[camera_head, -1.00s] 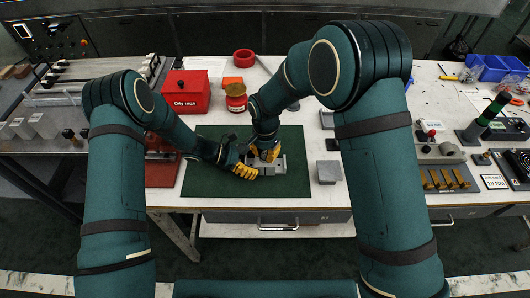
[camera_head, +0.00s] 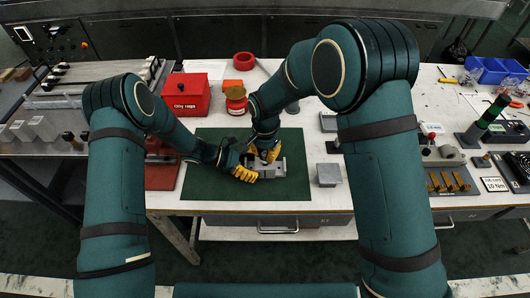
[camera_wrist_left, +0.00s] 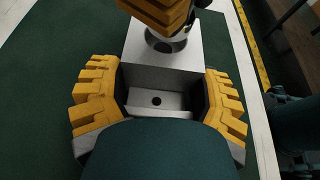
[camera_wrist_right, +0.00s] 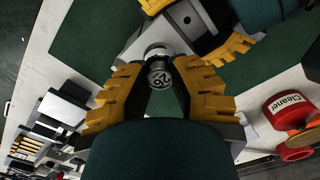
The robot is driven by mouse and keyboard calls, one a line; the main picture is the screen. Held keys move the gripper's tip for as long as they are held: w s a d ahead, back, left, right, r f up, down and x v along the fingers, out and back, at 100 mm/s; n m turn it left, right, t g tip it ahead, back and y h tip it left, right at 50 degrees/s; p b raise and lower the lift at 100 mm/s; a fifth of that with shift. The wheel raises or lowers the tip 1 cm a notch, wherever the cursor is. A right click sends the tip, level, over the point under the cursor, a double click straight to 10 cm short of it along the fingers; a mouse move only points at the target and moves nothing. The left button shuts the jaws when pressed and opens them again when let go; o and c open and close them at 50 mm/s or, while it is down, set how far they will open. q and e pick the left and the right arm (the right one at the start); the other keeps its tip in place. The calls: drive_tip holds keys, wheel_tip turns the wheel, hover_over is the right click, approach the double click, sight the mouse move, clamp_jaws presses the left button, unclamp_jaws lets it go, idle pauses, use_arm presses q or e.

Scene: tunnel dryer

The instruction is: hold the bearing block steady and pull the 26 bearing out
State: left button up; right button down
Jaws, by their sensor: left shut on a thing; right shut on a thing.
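The grey bearing block (camera_head: 273,168) sits on the green mat (camera_head: 293,187). My left gripper (camera_wrist_left: 158,100) is shut on the block, with one yellow finger on each side of its lower part. The small metal 26 bearing (camera_wrist_right: 160,75) shows its marked end in the right wrist view. My right gripper (camera_wrist_right: 160,88) is shut on it from above. In the left wrist view, a shiny round part shows beneath the right fingers at a dark round opening in the block. I cannot tell how far the bearing is out of the block.
A red oily rags box (camera_head: 187,93) and a red cleaner can (camera_head: 236,98) stand behind the mat. A grey block (camera_head: 328,173) lies at the mat's right edge. A red item (camera_head: 160,170) is on the left. The mat's front right part is clear.

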sight(265, 154)
drive_tip(key=shift+r, duration=2.45)
use_arm(q)
drive_tip(key=o, duration=1.2)
wheel_tip(265, 154, up, 10)
drive_tip(key=shift+r, duration=0.1)
use_arm(e)
drive_tip(key=shift+s, duration=0.1)
